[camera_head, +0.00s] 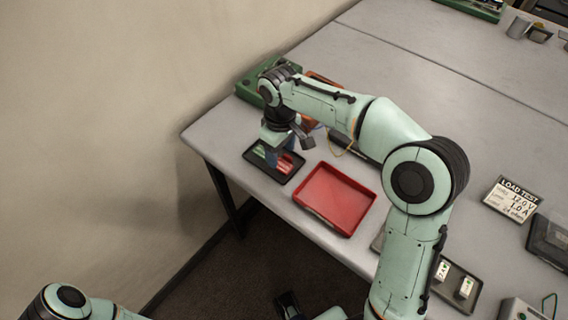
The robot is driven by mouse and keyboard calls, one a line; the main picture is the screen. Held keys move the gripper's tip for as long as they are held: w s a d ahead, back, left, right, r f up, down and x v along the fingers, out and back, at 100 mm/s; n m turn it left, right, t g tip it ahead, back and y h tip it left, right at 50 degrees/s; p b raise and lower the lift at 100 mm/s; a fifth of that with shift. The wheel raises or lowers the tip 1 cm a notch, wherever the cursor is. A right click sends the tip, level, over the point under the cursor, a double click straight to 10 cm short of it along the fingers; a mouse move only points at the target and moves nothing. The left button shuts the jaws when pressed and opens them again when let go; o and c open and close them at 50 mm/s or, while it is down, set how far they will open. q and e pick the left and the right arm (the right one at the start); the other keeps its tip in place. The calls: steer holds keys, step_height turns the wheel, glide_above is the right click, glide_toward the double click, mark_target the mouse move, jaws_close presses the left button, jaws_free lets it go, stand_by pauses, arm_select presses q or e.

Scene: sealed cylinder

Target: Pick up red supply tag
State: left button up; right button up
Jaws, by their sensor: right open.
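Red supply tags (285,166) lie in the right part of a small black tray (281,180) near the table's left corner. Green tags (259,152) lie in the left part of the same tray. My right gripper (272,158) points down over the tray, between the green and red tags, and hides part of them. It is open, with nothing visibly held. I cannot tell whether its fingers touch a tag.
An empty red tray (336,198) stands right of the black tray, near the front edge. A green case (247,88) is behind, by the wall. A "LOAD TEST" sign (513,198) and a grey tray with white pieces (459,290) are at right. The table's back middle is clear.

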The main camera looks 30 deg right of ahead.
mark_target(281, 162)
steer(key=shift+f, duration=1.5)
steer(key=c, duration=0.8)
